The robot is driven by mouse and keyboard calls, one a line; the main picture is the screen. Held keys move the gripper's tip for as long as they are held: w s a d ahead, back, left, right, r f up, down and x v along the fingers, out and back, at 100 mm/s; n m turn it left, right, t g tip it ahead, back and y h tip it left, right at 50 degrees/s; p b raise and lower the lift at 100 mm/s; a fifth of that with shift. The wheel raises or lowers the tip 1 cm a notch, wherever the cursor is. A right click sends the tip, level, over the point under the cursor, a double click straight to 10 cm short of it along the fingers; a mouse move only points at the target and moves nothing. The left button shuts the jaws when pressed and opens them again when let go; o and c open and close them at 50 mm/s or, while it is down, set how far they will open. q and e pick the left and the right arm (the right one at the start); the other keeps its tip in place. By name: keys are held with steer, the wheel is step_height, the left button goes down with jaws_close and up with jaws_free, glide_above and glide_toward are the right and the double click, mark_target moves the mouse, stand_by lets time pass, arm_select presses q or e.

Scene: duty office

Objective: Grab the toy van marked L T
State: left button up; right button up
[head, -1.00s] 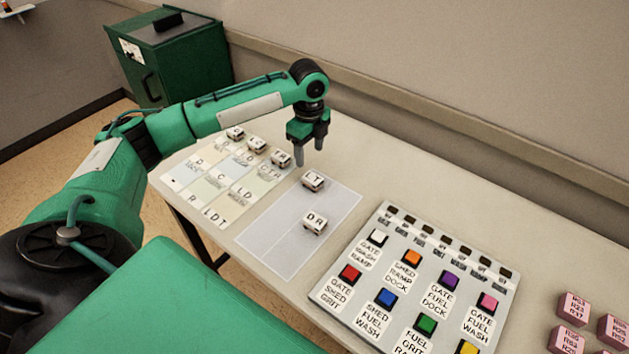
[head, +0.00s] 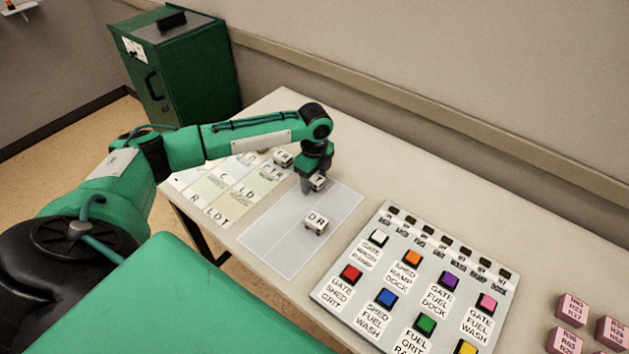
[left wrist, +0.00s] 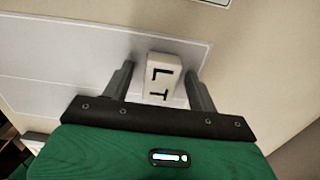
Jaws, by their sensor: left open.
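The toy van marked L T (head: 319,183) is a small white block on the pale grey mat. My left gripper (head: 314,186) is over it, fingers pointing down, and partly hides it in the head view. In the left wrist view the L T van (left wrist: 161,78) lies between the two open fingers of my left gripper (left wrist: 160,83), with a gap on each side. A second white van marked D R (head: 316,225) sits nearer on the same mat (head: 275,245). My right gripper is not in view.
A lettered sheet (head: 215,193) with another white van (head: 283,157) at its far end lies left of the mat. A panel of coloured buttons (head: 335,285) is to the right, then several pink blocks (head: 573,309). A green cabinet (head: 190,75) stands behind.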

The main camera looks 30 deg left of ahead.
arm_select(q)
steer(key=shift+r, duration=0.1)
steer(key=c, duration=1.1)
